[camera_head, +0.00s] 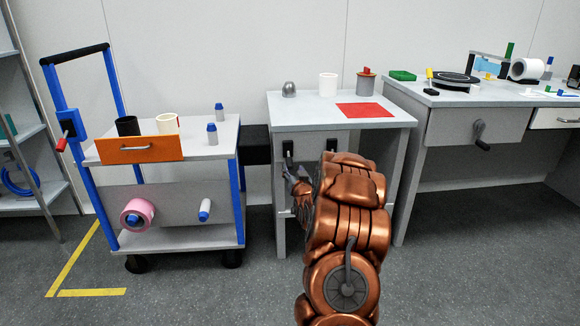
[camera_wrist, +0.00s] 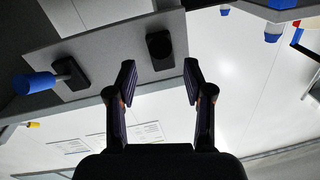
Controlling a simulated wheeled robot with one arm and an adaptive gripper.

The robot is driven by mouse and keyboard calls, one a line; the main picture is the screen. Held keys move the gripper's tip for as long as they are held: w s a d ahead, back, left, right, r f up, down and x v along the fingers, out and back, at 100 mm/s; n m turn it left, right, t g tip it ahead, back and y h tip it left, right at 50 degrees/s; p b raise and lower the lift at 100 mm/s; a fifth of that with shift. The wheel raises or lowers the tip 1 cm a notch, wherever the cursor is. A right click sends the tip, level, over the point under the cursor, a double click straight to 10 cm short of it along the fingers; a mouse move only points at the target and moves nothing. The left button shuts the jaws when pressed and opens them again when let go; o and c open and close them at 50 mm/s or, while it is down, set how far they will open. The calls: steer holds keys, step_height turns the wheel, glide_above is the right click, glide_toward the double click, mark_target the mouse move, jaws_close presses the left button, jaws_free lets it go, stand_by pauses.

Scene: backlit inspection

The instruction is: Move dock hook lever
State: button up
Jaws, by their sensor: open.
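The small grey table in the middle carries two black fittings on its front panel. The left black fitting (camera_head: 288,150) has a short dark part on it; in the wrist view a black fitting (camera_wrist: 159,48) lies just beyond the gap between my fingertips. The right black fitting (camera_head: 332,142) is partly hidden by my arm. The wrist view also shows a lever with a blue grip (camera_wrist: 42,82) on a black plate, left of my fingers. I cannot tell which is the dock hook lever. My gripper (camera_wrist: 160,82) is open and empty, apart from both fittings.
A blue-framed cart (camera_head: 190,190) with an orange drawer front (camera_head: 140,149) stands left of the grey table (camera_head: 300,111). A workbench (camera_head: 440,97) with a crank (camera_head: 480,135) stands right. Open floor (camera_head: 470,270) lies at the front right.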

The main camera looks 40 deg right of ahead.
mark_target(291, 166)
steer(key=b+x, duration=0.1)
steer(key=x, duration=0.3)
steer(key=shift+w+d+f, duration=0.1)
steer(key=shift+w, duration=0.15)
steer(key=shift+b+x, duration=0.35)
steer(key=shift+x, duration=0.5)
steer(key=shift+c, duration=0.3)
jaws_close()
